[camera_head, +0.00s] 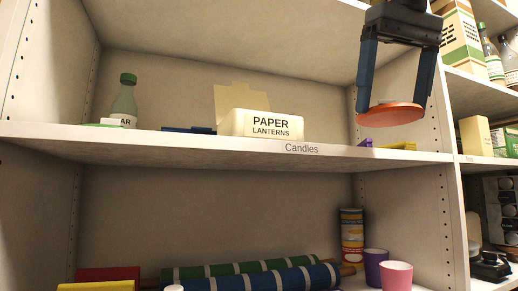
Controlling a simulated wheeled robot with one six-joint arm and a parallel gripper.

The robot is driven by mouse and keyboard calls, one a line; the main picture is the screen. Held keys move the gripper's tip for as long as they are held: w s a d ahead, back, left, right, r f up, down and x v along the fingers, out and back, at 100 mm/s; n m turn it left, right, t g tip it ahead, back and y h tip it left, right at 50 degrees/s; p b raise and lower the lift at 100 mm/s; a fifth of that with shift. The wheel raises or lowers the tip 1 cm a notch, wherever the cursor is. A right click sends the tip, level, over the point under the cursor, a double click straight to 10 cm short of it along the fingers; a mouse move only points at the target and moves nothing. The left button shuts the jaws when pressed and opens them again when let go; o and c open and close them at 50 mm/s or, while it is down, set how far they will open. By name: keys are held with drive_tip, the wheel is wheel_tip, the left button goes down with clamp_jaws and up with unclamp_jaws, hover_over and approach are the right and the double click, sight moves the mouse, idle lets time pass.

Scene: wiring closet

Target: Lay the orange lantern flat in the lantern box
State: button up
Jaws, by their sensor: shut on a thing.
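My gripper (394,100) is at the upper right, pointing down. It is shut on a flat, round orange lantern (391,114), held roughly level with a slight tilt. The lantern is in the air in front of the upper shelf, to the right of the lantern box. The lantern box (240,124) is cream, reads "PAPER LANTERNS", and stands on the upper shelf left of centre. A tan flap (234,96) stands up behind its front. The inside of the box is hidden from this low angle.
The upper shelf (330,151) bears a "Candles" label. A green bottle (124,100) stands at its left, a dark blue flat thing (187,130) beside the box, and small purple (366,143) and yellow (400,146) things at right. An upright panel (446,190) divides the shelves.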

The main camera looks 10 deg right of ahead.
drive_tip(key=w+p, duration=0.1)
drive_tip(key=w, duration=0.3)
drive_tip(key=w+p, duration=0.2)
drive_tip(key=w, duration=0.3)
drive_tip(key=w+p, duration=0.1)
drive_tip(key=w, duration=0.4)
drive_tip(key=shift+w+a+r, duration=0.1)
drive_tip(key=shift+a, duration=0.3)
drive_tip(key=shift+w, duration=0.15)
drive_tip(key=shift+f+p, duration=0.45)
drive_tip(key=shift+f, duration=1.4)
drive_tip(key=shift+f, duration=0.15)
drive_tip(key=o, duration=0.9)
